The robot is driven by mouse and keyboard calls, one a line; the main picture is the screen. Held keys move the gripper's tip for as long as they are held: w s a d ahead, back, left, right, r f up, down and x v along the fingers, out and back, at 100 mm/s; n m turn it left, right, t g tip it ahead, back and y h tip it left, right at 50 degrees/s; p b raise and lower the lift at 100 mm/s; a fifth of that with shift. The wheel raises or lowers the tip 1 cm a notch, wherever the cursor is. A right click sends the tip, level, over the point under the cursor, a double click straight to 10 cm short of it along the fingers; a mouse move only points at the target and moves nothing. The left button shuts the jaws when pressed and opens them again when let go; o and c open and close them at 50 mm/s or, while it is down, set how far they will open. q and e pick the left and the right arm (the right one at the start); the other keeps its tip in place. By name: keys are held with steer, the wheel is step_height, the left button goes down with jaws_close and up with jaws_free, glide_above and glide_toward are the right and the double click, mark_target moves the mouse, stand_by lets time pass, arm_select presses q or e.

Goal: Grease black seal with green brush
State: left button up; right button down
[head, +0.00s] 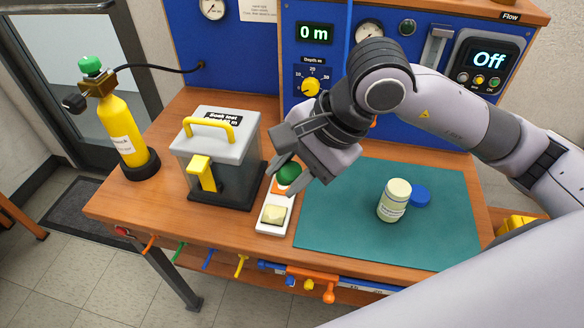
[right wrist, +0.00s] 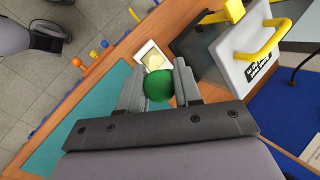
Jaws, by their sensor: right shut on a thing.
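My right gripper (head: 303,174) is shut on the green brush (head: 289,174), whose round green handle shows between the fingers. The brush also shows in the right wrist view (right wrist: 158,87). Its lower end is hidden. The gripper is over the far end of a narrow white tray (head: 281,201), where an orange patch (head: 279,188) shows just below the green handle. I cannot tell whether the brush touches the tray. A pale yellow block (head: 274,214) lies in the tray's near end. I cannot make out a black seal. My left gripper is not in view.
A grey-lidded box (head: 220,145) with yellow handle and latch stands left of the tray. A green mat (head: 340,220) lies right, with a cream jar (head: 395,201) and blue lid (head: 420,195). A yellow cylinder (head: 122,130) stands far left. The mat's front is clear.

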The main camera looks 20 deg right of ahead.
steer(key=shift+s+d+r, duration=0.15)
steer(key=shift+s+r, duration=0.05)
steer(key=shift+r, duration=0.05)
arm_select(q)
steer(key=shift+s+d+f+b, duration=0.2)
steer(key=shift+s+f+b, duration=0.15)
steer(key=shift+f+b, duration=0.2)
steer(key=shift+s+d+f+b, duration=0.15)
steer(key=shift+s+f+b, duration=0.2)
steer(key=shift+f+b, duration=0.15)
arm_select(e)
step_height(320, 180, down, 5)
steer(key=shift+f, duration=0.1)
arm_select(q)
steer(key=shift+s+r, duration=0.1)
arm_select(e)
steer(key=shift+w, duration=0.1)
